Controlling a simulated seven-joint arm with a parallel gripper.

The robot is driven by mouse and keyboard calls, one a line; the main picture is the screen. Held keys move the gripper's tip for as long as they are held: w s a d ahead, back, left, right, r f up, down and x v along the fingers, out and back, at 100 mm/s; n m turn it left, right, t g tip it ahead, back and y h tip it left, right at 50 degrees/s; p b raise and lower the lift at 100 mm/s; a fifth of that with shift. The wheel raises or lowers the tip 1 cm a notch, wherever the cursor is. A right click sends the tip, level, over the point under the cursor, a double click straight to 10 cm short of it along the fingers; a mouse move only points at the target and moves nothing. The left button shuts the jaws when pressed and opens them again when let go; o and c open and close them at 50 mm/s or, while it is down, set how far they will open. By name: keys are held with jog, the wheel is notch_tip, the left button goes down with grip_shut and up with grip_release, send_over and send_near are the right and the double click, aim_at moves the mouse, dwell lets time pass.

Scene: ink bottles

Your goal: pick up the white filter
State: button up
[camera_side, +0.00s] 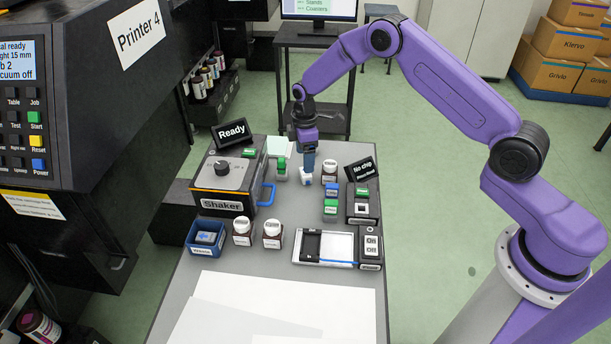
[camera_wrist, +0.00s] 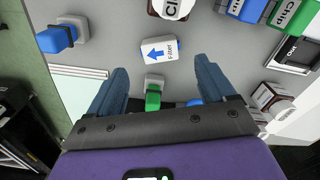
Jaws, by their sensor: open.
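The white filter, a small white block with a blue arrow and printed text (camera_wrist: 160,50), lies on the table in the wrist view, just beyond my fingertips. In the side view a small white piece with a blue mark (camera_side: 306,175), which looks like it, is directly below my gripper (camera_side: 309,163). My gripper (camera_wrist: 162,75) is open and empty, its two blue fingers spread apart, pointing down. A green-topped piece with a white base (camera_wrist: 154,92) shows between the fingers. I cannot tell the exact height of the fingertips above the filter.
A blue piece with a white base (camera_wrist: 62,37) lies left in the wrist view. A white-capped bottle (camera_side: 329,170) stands close right of my gripper. Blue and green blocks (camera_side: 331,198) are nearby. The Shaker (camera_side: 222,180) stands left. White paper (camera_side: 280,300) covers the table front.

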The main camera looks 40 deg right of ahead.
aim_at(306, 175)
jog(key=shift+s+f, duration=0.1)
jog(key=shift+f, duration=3.1)
jog(key=shift+c, duration=0.3)
jog(key=c, duration=1.1)
